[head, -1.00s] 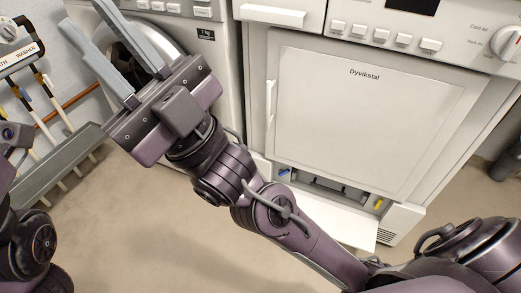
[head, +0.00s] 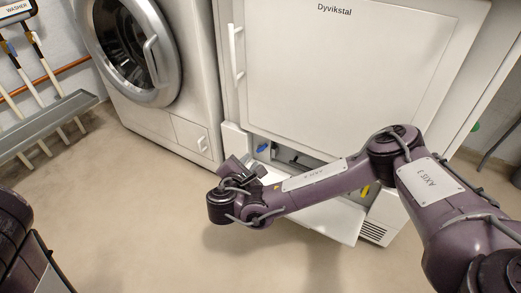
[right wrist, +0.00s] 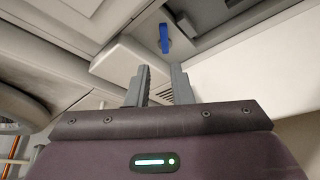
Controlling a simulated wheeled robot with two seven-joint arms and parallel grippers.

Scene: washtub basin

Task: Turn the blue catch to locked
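The blue catch (head: 262,148) sits in the low recess of the white Dyvikstal machine (head: 350,70), at its left end. In the right wrist view the blue catch (right wrist: 164,38) appears as a short upright bar, just beyond the fingertips and roughly in line with the gap between them. My right gripper (head: 240,168) is low in front of the recess, close to the catch. In the right wrist view the two grey fingers of the right gripper (right wrist: 161,72) are apart with nothing between them. They do not appear to touch the catch. My left gripper is out of view.
A yellow catch (head: 365,190) sits at the recess's right end, partly behind my right arm. A lowered white flap (head: 335,222) juts out below the recess. A front-loading washer (head: 175,110) stands to the left. The floor (head: 140,220) in front is clear.

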